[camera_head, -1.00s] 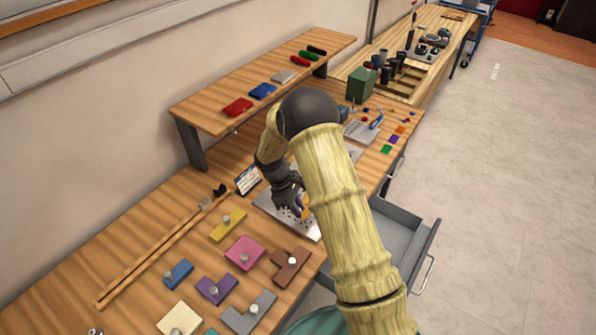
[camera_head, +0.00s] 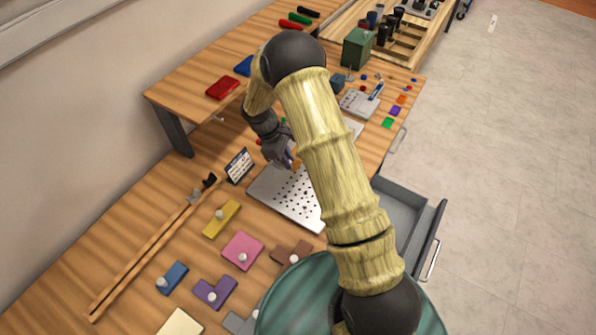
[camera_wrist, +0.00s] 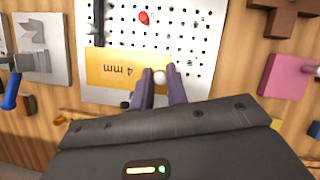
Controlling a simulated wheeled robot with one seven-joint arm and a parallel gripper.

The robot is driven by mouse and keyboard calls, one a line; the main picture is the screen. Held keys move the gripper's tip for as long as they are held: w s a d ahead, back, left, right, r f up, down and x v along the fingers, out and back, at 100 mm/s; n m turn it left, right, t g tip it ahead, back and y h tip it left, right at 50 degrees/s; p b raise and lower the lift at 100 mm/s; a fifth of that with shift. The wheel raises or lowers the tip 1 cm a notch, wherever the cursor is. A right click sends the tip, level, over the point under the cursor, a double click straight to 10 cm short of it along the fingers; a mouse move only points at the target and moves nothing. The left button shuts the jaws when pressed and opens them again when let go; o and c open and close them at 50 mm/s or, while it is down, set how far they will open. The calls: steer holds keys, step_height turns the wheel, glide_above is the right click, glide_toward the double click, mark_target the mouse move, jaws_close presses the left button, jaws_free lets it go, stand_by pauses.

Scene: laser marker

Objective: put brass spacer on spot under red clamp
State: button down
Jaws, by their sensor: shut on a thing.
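My gripper (camera_wrist: 160,84) is shut on the pale knob of the brass spacer (camera_wrist: 110,70), a flat yellow plate marked "4 mm". In the wrist view the spacer overlaps the perforated metal plate (camera_wrist: 206,70); I cannot tell whether it touches it. In the head view my gripper (camera_head: 290,162) is over the far part of the perforated plate (camera_head: 275,200), and a bit of orange-yellow spacer (camera_head: 296,163) shows beside the fingers. A small red part (camera_wrist: 144,18), perhaps the red clamp, is on the plate in the wrist view. The spot under it cannot be made out.
Several coloured knobbed blocks, such as pink (camera_head: 243,250) and yellow (camera_head: 221,219), lie nearer on the bench. A small sign (camera_head: 239,165) stands left of the plate. A raised shelf (camera_head: 190,100) is behind; an open drawer (camera_head: 400,215) juts out right.

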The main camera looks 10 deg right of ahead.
steer(key=shift+s+a+f, duration=0.1)
steer(key=shift+s+f, duration=0.05)
steer(key=shift+s, duration=0.1)
steer(key=f+p, duration=0.2)
steer(key=f, duration=0.3)
steer(key=shift+w+f, duration=0.15)
steer(key=shift+w, duration=0.05)
steer(key=shift+f, duration=0.15)
steer(key=f, duration=0.1)
steer(key=f+p, duration=0.2)
steer(key=shift+w+d+f, duration=0.1)
steer(key=shift+d+f, duration=0.15)
steer(key=shift+f, duration=0.2)
steer(key=shift+a+f, duration=0.1)
steer(key=shift+a, duration=0.25)
steer(key=shift+f, duration=0.1)
steer(key=c, duration=1.4)
jaws_free()
steer(key=shift+d, duration=0.15)
